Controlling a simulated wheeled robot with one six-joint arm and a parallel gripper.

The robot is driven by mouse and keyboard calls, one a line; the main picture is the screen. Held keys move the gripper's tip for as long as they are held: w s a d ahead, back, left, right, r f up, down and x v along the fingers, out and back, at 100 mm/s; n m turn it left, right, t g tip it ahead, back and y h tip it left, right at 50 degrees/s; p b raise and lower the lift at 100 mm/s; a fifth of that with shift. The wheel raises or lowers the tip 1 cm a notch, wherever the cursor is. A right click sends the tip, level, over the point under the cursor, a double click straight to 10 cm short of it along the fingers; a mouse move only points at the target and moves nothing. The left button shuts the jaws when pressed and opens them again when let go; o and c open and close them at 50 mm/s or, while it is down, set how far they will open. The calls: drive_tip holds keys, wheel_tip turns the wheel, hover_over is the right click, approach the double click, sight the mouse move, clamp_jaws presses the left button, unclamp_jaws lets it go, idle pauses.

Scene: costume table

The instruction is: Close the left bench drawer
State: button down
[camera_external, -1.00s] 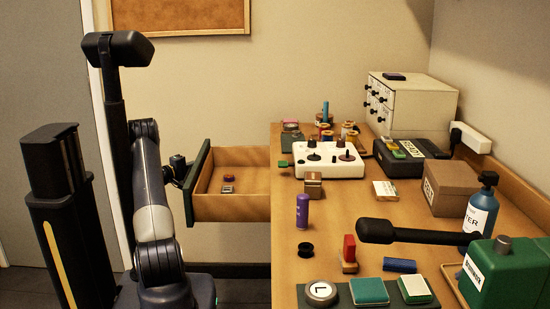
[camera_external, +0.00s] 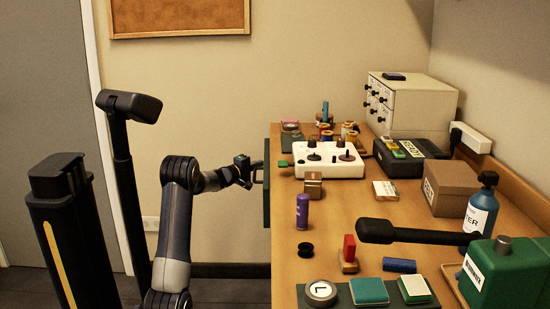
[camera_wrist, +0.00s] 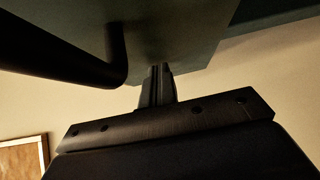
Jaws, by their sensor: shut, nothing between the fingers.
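The left bench drawer shows only its dark green front (camera_external: 266,184), which stands flush or nearly flush with the left end of the bench. Its inside is hidden. My gripper (camera_external: 257,172) is at the drawer front, by its dark handle. In the wrist view, my gripper's shut fingers (camera_wrist: 157,84) point at the greenish drawer front (camera_wrist: 180,45), with no clear gap between them. The black bar handle (camera_wrist: 75,50) passes to the left of the fingers, apart from them. Nothing is held.
The bench top (camera_external: 350,222) carries a white control box (camera_external: 328,163), a purple tube (camera_external: 302,210), a brown box (camera_external: 452,187), a green machine (camera_external: 505,275) and several small items. A white drawer cabinet (camera_external: 410,105) stands at the back. The floor left of the bench is clear.

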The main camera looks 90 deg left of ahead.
drive_tip(key=w+b, duration=0.2)
drive_tip(key=w, duration=0.2)
drive_tip(key=shift+w+a, duration=0.1)
drive_tip(key=shift+w, duration=0.15)
drive_tip(key=shift+w+r, duration=0.1)
drive_tip(key=shift+w, duration=0.15)
drive_tip(key=shift+w, duration=0.15)
drive_tip(key=shift+r, duration=0.1)
drive_tip(key=shift+s+b, duration=0.3)
drive_tip(key=shift+s, duration=0.15)
drive_tip(key=s+a+v, duration=0.2)
drive_tip(key=v, duration=1)
drive_tip(key=shift+s+d+p, duration=0.2)
drive_tip(key=shift+d+p, duration=0.15)
drive_tip(key=shift+w+a, duration=0.1)
